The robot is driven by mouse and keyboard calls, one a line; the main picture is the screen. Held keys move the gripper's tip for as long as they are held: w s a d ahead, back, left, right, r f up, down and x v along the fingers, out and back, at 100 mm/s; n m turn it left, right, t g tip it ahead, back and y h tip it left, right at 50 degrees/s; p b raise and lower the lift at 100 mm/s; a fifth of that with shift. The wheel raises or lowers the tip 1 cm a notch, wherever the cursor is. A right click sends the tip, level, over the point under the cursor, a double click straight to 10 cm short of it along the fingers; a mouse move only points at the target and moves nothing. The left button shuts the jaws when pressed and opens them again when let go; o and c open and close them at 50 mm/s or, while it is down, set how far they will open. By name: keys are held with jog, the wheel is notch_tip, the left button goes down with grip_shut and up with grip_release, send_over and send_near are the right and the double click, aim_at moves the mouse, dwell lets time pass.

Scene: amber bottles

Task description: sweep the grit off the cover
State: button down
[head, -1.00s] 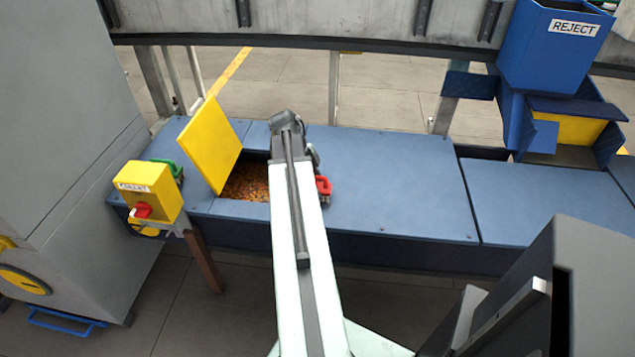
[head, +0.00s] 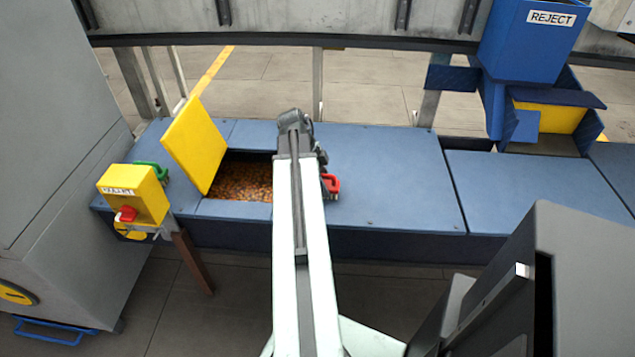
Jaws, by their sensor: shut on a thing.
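The blue cover (head: 395,180) is a flat panel along the middle of the long blue housing. I cannot make out grit on it at this size; only a few tiny specks show. My gripper (head: 321,172) is over the left part of the cover, mostly hidden behind my own arm. Whether the tool touches the cover is hidden.
Left of my arm, an open hatch (head: 240,180) holds orange-brown bits, its yellow lid (head: 195,145) raised. A yellow box (head: 133,194) with a red knob and a green handle (head: 153,170) stand further left. A blue REJECT bin (head: 530,45) is at the back right.

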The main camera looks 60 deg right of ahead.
aim_at(335, 189)
jog(key=shift+s+d, duration=0.45)
jog(key=shift+s, duration=0.65)
jog(key=shift+s+d, duration=0.4)
jog(key=shift+s, duration=0.65)
jog(key=shift+s+d, duration=0.45)
jog(key=shift+s, duration=0.65)
jog(key=shift+s+a, duration=0.2)
jog(key=shift+a, duration=0.3)
jog(key=shift+s+a, duration=0.15)
jog(key=shift+a, duration=0.3)
jog(key=shift+w+a+f, duration=0.1)
jog(key=shift+w+a, duration=0.25)
jog(key=shift+w, duration=0.5)
jog(key=shift+w+a, duration=0.3)
jog(key=shift+w, duration=0.55)
jog(key=shift+w+a, duration=0.4)
jog(key=shift+w, duration=0.65)
jog(key=shift+w+a, duration=0.4)
jog(key=shift+w, duration=0.6)
jog(key=shift+w+a, duration=0.4)
jog(key=shift+w, duration=0.65)
jog(key=shift+w+a, duration=0.3)
jog(key=shift+w, duration=0.5)
jog(key=shift+w+a, duration=0.3)
jog(key=shift+w, duration=0.45)
notch_tip(335, 189, up, 6)
jog(key=p, duration=0.6)
